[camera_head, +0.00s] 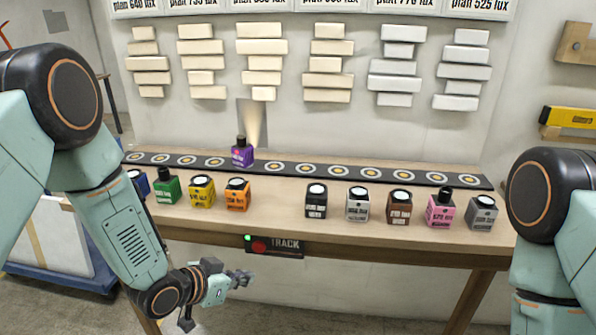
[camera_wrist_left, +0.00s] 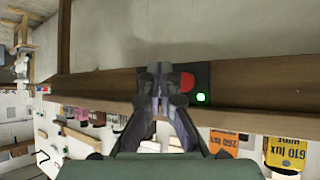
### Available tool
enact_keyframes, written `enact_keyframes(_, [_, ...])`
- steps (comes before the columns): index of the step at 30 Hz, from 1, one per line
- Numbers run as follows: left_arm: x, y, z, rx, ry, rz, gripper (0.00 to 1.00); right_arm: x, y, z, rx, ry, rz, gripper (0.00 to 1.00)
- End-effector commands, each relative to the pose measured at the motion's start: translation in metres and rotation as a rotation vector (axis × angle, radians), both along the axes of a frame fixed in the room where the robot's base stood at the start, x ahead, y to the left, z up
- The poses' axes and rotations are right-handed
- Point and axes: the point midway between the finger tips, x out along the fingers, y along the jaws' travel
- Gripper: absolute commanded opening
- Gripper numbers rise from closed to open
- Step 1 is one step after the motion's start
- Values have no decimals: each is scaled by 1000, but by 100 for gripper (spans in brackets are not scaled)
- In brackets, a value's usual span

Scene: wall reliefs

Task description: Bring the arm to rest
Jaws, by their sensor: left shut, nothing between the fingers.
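My left arm comes in from the left and bends down in front of the table. My left gripper (camera_head: 243,278) is at the table's front, below the tabletop and just under the TRACK panel (camera_head: 283,246). It is shut and holds nothing. In the left wrist view the closed fingers (camera_wrist_left: 158,80) point at the wooden table edge (camera_wrist_left: 255,92), beside the red button (camera_wrist_left: 187,82) and lit green light (camera_wrist_left: 201,97). I cannot tell whether they touch the panel. My right arm (camera_head: 548,215) stands at the right edge of the head view; its gripper is out of sight.
A dark track (camera_head: 320,174) with ringed spots runs along the table's back, with a purple bottle (camera_head: 242,152) lit on it. Several labelled bottles, including orange (camera_head: 237,195) and pink (camera_head: 441,208), line the front. Block reliefs (camera_head: 261,55) hang on the wall.

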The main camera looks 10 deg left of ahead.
Motion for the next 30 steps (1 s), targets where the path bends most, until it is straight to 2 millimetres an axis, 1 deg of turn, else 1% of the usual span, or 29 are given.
enact_keyframes(2, [-13,7,-10,0,59,65,0,0,0,0,0,0,0,48])
enact_keyframes(5, [-57,18,-39,11,211,188,0,0,0,0,0,0,0,48])
enact_keyframes(6, [-80,23,-53,21,282,237,0,0,0,0,0,0,0,48])
enact_keyframes(8, [-115,29,-71,40,380,303,0,0,0,0,0,0,0,48])
enact_keyframes(9, [-140,32,-81,56,444,342,0,0,0,0,0,0,0,48])
enact_keyframes(11, [-177,38,-94,82,537,397,0,0,0,0,0,0,0,48])
enact_keyframes(12, [-202,41,-100,103,597,429,0,0,0,0,0,0,0,48])
enact_keyframes(14, [-237,46,-108,134,681,474,0,0,0,0,0,0,0,48])
enact_keyframes(15, [-260,49,-111,156,730,496,0,0,0,0,0,0,0,48])
enact_keyframes(18, [-305,54,-115,203,828,535,0,0,0,0,0,0,0,48])
enact_keyframes(21, [-335,55,-118,236,887,537,0,0,0,0,0,0,0,48])
enact_keyframes(22, [-341,54,-119,241,898,532,0,0,0,0,0,0,0,48])
enact_keyframes(25, [-348,54,-122,248,914,525,0,0,0,0,0,0,0,48])
enact_keyframes(30, [-349,54,-123,248,915,525,0,0,0,0,0,0,0,48])
